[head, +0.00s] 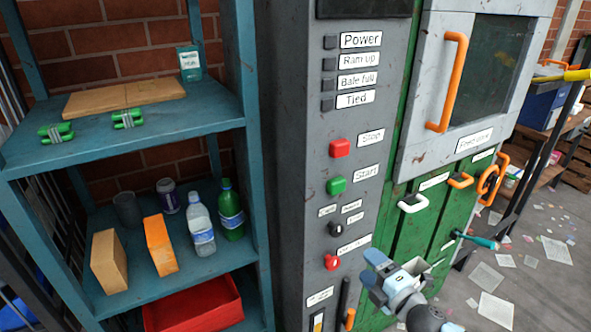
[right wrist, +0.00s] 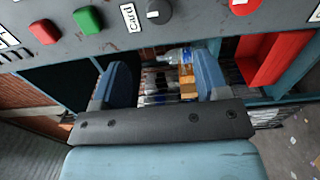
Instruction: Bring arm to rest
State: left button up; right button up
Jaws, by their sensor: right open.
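My right gripper (head: 370,268) is at the lower middle of the head view, in front of the grey control panel (head: 290,120) and the green machine doors (head: 405,225). Its blue fingers are apart. In the right wrist view, the open fingers of my right gripper (right wrist: 162,80) show with nothing held between them. Beyond them, the shelf with bottles (right wrist: 172,55) shows through the gap. The panel's buttons and knobs lie across the top of that view, apart from the fingers. My left gripper is in neither view.
The panel has a red Stop button (head: 339,148), a green Start button (head: 336,186) and a red knob (head: 331,262). A teal shelf (head: 160,130) with bottles, boxes and a red bin (head: 200,306) stands left. An orange door handle (head: 453,80) sticks out. Papers litter the right floor.

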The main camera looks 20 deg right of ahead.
jog(key=s+a+f+m+g+y, duration=0.1)
jog(key=s+a+f+m+g, duration=0.3)
jog(key=s+a+f+m, duration=0.3)
jog(key=s+a+f+m+g, duration=0.3)
jog(key=s+a+f+m, duration=0.2)
jog(key=a+f+m, duration=0.4)
pick_arm(q)
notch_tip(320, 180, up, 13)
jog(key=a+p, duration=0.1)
jog(key=p, duration=1.3)
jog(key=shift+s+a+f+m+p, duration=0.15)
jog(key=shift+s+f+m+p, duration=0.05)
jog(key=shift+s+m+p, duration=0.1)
pick_arm(e)
notch_tip(320, 180, up, 11)
jog(key=s+a, duration=0.1)
jog(key=s, duration=0.1)
jog(key=shift+a+r+y, duration=0.2)
jog(key=shift+a+y, duration=0.05)
jog(key=shift+y, duration=0.05)
